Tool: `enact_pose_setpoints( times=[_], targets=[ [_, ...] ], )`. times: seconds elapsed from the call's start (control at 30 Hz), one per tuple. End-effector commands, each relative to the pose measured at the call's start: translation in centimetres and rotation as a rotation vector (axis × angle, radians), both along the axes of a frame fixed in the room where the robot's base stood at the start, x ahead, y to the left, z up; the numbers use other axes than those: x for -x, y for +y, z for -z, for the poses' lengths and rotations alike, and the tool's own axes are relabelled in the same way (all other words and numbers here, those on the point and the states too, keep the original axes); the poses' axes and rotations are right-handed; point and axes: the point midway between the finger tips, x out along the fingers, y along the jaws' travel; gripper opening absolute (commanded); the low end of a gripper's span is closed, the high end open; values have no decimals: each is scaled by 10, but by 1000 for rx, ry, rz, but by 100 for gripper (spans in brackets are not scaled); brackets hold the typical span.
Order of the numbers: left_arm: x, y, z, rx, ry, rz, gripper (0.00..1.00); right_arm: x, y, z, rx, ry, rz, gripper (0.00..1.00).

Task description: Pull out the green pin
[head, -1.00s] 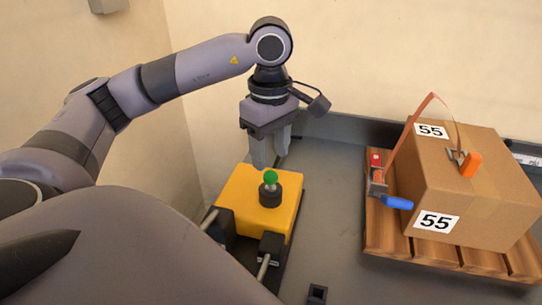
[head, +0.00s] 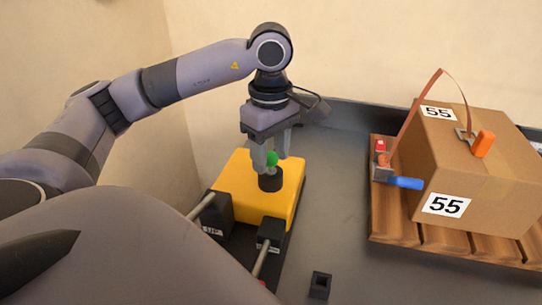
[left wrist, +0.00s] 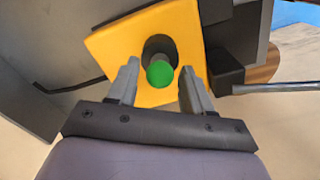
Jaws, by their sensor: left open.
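The green pin (head: 271,158) has a round green head and stands in a black collar (head: 270,180) on top of the yellow block (head: 240,187). My left gripper (head: 271,160) points down at the pin from above and behind, with its fingers on either side of the green head. In the left wrist view the green pin (left wrist: 160,73) lies between the two fingertips (left wrist: 157,78), with a visible gap on each side. The left gripper is open and holds nothing. My right gripper is not in view.
A cardboard box (head: 470,170) marked 55 stands on a wooden pallet (head: 440,243) at the right, with a strap and a blue-handled tool (head: 406,183). Black clamps with rods (head: 270,233) sit before the yellow block. A small black square socket (head: 320,285) is on the grey table.

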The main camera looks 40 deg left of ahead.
Motion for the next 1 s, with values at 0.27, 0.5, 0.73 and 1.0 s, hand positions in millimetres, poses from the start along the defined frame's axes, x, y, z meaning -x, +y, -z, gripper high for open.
enact_pose_setpoints(
  times=[0.27, 0.5, 0.73, 1.0],
  targets=[
    [0, 0, 0, 0, 0, -1, 0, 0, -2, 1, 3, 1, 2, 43],
    [0, 0, -1, 0, 0, -1, 0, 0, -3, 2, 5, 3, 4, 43],
    [0, 0, -8, 0, -1, -1, 0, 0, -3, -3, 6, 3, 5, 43],
    [0, 0, -16, 0, -1, -1, 0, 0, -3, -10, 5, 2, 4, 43]
  ],
)
